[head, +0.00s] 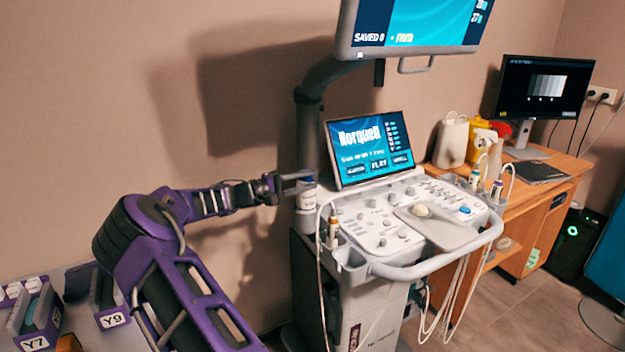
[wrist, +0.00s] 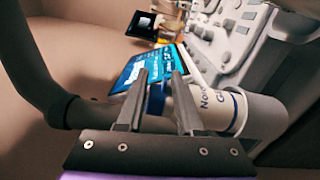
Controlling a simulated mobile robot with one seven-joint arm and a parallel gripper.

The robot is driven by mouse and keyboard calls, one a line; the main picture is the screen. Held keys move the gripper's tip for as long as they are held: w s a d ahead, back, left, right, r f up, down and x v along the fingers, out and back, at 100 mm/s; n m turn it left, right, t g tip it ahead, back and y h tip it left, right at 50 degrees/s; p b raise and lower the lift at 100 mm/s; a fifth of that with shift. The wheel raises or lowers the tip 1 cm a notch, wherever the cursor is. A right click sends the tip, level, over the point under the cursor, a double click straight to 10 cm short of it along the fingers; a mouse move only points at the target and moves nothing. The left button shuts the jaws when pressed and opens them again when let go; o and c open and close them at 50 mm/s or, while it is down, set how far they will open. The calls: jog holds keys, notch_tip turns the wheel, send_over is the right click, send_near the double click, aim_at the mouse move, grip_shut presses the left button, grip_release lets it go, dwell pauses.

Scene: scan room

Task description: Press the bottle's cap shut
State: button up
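The bottle (head: 307,199) is white with dark print and stands upright in a holder at the cart's left rear corner. My gripper (head: 298,181) is at the bottle's top. In the wrist view my gripper (wrist: 160,75) has its two grey fingers apart, the right one covering part of the bottle's top end. Contact is unclear.
The ultrasound cart's console (head: 405,215) and tilted touch screen (head: 370,148) are right of the bottle. A monitor arm (head: 308,115) rises close behind it. Labelled bins (head: 112,318) are at lower left.

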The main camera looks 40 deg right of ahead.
jog(key=v, duration=1.5)
jog(key=shift+a+p, duration=0.25)
jog(key=shift+p, duration=0.2)
jog(key=shift+w, duration=0.1)
